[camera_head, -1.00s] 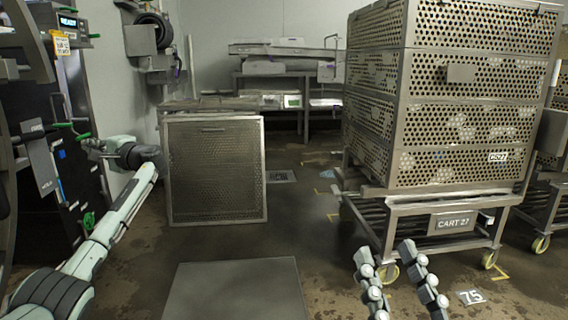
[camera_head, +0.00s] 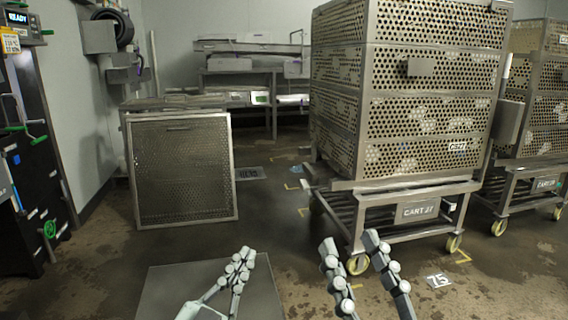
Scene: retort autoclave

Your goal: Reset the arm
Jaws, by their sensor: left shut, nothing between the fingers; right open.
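My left gripper (camera_head: 243,254) is low in the middle of the head view, over a flat grey plate (camera_head: 165,290). Its fingers are together with nothing between them. My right gripper (camera_head: 349,240) is to its right, with its two fingers spread apart and empty. It shows in front of the lower left part of Cart 27 (camera_head: 418,211). Both grippers point forward, and neither holds anything. Most of both arms is outside the view.
Cart 27 carries a tall stack of perforated baskets (camera_head: 415,100) at centre right, with another cart (camera_head: 535,185) beyond it. A mesh-fronted panel (camera_head: 183,170) stands at left. A dark cabinet (camera_head: 30,150) with green handles is at the far left. Wet floor lies open between.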

